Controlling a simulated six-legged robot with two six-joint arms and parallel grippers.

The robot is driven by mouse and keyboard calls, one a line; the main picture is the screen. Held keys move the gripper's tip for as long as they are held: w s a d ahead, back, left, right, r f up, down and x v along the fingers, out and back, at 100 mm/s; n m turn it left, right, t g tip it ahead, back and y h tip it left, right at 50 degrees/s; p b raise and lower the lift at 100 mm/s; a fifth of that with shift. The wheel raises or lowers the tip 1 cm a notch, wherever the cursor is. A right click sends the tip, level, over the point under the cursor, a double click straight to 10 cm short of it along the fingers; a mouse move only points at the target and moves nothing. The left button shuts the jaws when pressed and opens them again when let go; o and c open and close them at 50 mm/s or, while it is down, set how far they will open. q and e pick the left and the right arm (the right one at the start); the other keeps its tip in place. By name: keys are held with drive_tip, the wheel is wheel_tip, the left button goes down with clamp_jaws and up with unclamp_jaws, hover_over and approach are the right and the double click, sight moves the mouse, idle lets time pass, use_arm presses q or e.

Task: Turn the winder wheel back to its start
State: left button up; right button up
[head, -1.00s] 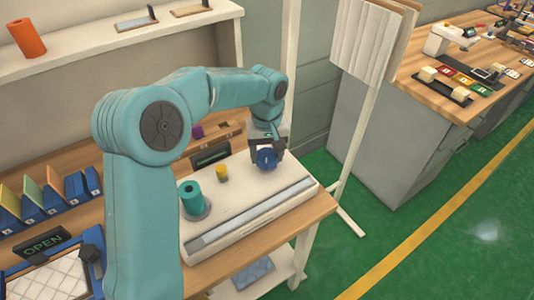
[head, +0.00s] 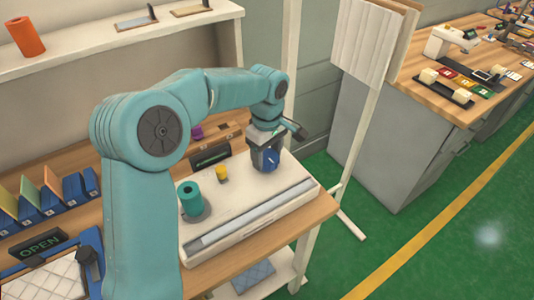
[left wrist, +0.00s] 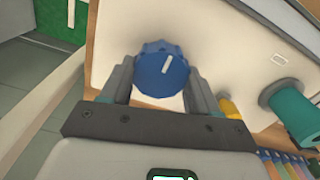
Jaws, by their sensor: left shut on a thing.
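The winder wheel is a blue knob (head: 271,160) with a white mark, on the right part of a white machine (head: 245,208). It also shows in the left wrist view (left wrist: 161,72), where its white mark points up and to the right. My left gripper (head: 267,158) is over the wheel from above, shut on it, with one dark finger on each side in the left wrist view (left wrist: 158,82). The fingers partly hide the wheel in the head view. My right gripper is not in view.
A teal spool (head: 190,198) and a small yellow knob (head: 221,173) stand on the machine left of the wheel. A dark display (head: 210,157) is behind. A white post (head: 355,150) stands right of the table, with green floor beyond.

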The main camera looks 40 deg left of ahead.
sight(267, 156)
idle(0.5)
use_arm(q)
drive_tip(key=o, duration=1.1)
drive_tip(key=shift+c, duration=0.2)
drive_tip(key=shift+r, duration=0.1)
wheel_tip(267, 156, up, 16)
drive_tip(key=p, duration=0.2)
drive_tip(key=shift+r, duration=0.1)
